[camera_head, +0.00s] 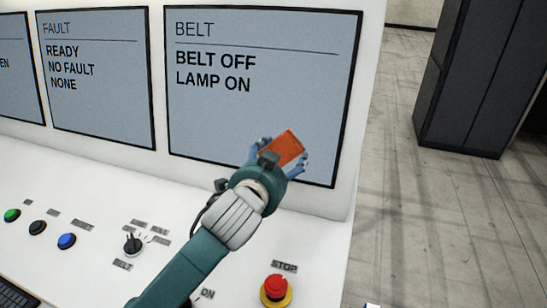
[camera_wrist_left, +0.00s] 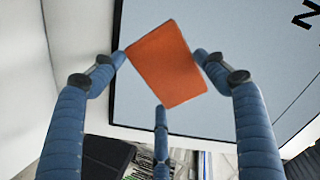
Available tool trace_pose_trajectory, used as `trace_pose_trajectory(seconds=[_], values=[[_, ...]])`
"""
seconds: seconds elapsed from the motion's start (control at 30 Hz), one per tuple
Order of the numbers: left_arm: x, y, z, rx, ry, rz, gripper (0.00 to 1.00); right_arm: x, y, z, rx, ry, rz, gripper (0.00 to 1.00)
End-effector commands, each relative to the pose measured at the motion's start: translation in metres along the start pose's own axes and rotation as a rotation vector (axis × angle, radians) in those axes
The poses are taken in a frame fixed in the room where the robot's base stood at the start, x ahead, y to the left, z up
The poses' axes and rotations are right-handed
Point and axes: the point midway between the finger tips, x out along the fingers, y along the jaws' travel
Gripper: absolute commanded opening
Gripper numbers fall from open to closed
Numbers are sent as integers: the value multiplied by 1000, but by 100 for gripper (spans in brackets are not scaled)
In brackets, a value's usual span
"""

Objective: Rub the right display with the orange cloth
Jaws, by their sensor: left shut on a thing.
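The orange cloth (camera_head: 287,146) is a flat orange piece held between the blue fingers of my left gripper (camera_head: 279,158). It also shows in the left wrist view (camera_wrist_left: 167,64), with fingers at both its sides and one below. The right display (camera_head: 262,110) has a black frame, a grey-blue face and the text BELT, BELT OFF, LAMP ON. The cloth is in front of the lower right part of this display. I cannot tell whether it touches the screen. In the left wrist view the display face (camera_wrist_left: 250,35) fills the back behind the cloth. My right gripper is not in view.
A middle display (camera_head: 105,110) reads FAULT, and part of another shows at the left edge. The white console below carries a red stop button (camera_head: 276,290), a black selector knob (camera_head: 132,244) and several push buttons. A dark cabinet (camera_head: 475,75) stands on the floor at right.

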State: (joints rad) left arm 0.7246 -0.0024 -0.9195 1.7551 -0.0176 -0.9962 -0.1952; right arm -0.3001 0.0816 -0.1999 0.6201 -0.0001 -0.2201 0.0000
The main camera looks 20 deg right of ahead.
Motion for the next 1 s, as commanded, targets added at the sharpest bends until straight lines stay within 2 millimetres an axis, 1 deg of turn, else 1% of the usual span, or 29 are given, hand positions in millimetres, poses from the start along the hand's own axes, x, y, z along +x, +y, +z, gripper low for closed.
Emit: trace_pose_trajectory(seconds=[0.13,0.27,0.7,1.0], values=[[2,0,-1,-1,-2,0,53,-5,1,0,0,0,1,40],[3,-2,2,0,-3,-1,53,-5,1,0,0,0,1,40],[6,-28,27,0,-4,-2,53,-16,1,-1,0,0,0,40],[6,-29,30,0,-2,-2,53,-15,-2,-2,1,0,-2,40]])
